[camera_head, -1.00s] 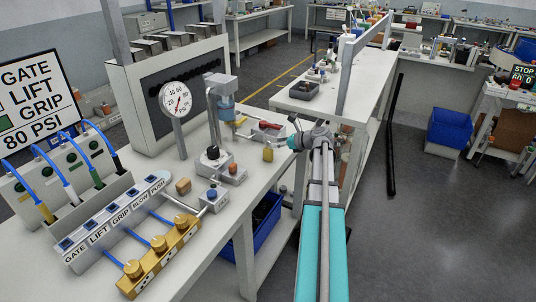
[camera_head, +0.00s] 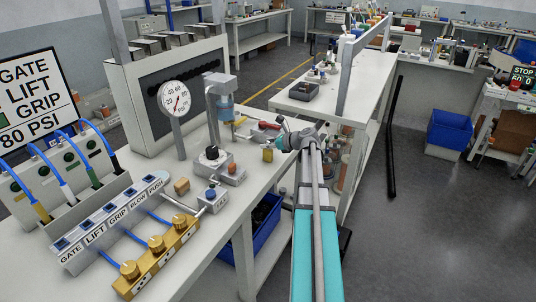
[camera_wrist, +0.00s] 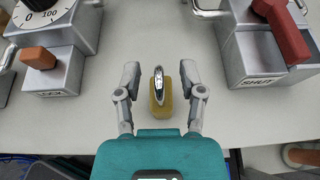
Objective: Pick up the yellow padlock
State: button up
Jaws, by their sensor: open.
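The yellow padlock (camera_wrist: 159,108) stands on the light bench top, its silver shackle facing the camera in the wrist view. In the head view it is a small yellow block (camera_head: 267,154) near the bench's right edge. My gripper (camera_wrist: 160,70) is open, with one finger to the left and one to the right of the padlock. Small gaps show on both sides, and nothing is held. In the head view my gripper (camera_head: 284,139) is just right of the padlock, its fingers small and hard to make out.
In the wrist view, a grey dial block (camera_wrist: 60,50) stands left of the padlock and a grey block with a red handle (camera_wrist: 255,55) stands right. The bench between them is clear. A pressure gauge (camera_head: 174,98) and brass valves (camera_head: 155,256) stand farther left.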

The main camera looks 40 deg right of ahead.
grip_shut()
jog(key=shift+r, duration=0.15)
dwell(0.4)
notch_tip(320, 180, up, 3)
jog(key=p, duration=0.3)
jog(key=s+a+r+p, duration=0.1)
jog(key=s+r+p, duration=0.8)
jog(key=s, duration=0.5)
jog(key=shift+a+r+p, duration=0.15)
jog(key=shift+r+p, duration=0.25)
jog(key=shift+p, duration=0.1)
